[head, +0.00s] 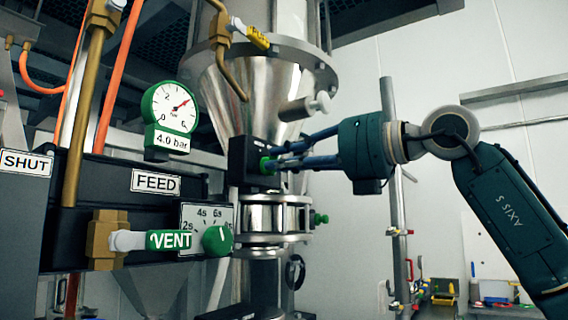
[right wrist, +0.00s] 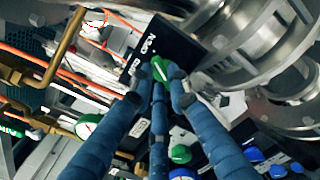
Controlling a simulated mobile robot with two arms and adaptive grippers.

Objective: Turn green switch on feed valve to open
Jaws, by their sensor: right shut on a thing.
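The feed valve's black switch box (head: 243,160) is mounted below the steel cone. The green switch (head: 264,164) sticks out of its right side. My right gripper (head: 275,158) reaches in from the right with its fingers closed around the switch. In the right wrist view the blue fingers (right wrist: 158,80) meet at the green switch (right wrist: 161,66), which bears a white line. Lettering on the black box (right wrist: 168,45) lies beside it, partly hidden and hard to read. My left gripper is not in view.
A black panel on the left carries a FEED label (head: 156,181), a green VENT handle (head: 170,240) and a green timer knob (head: 217,240). A pressure gauge (head: 175,106) stands above. A clamped flange (head: 272,215) sits below.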

